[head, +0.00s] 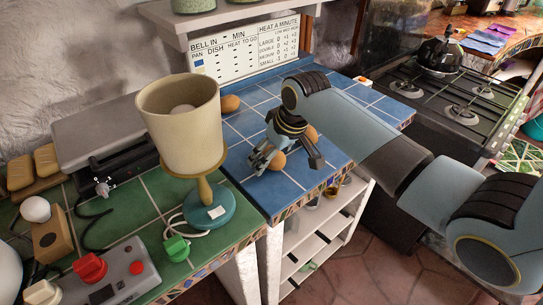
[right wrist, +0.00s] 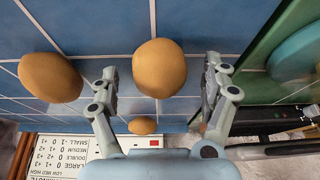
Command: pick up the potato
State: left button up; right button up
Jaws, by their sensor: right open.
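My right gripper (head: 286,160) is open above the blue tiled counter. A brown, rounded potato (head: 277,160) shows between its fingers in the head view, partly covered by them. In the right wrist view this potato (right wrist: 159,68) lies between the two open fingertips, with a gap on each side. A second brown, rounded item (right wrist: 50,77) lies to the left there; in the head view it (head: 311,133) is partly hidden behind the gripper. A third (head: 230,103) lies near the lamp shade and looks small in the wrist view (right wrist: 142,125). My left gripper is out of view.
A lamp with a cream shade (head: 180,125) and teal base (head: 209,212) stands left of the gripper on green tiles. A printed sign (head: 243,48) is at the back wall. A stove (head: 450,95) is at the right.

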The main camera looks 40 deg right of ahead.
jog(key=c, duration=1.3)
jog(key=shift+r, duration=0.1)
jog(key=shift+c, duration=0.2)
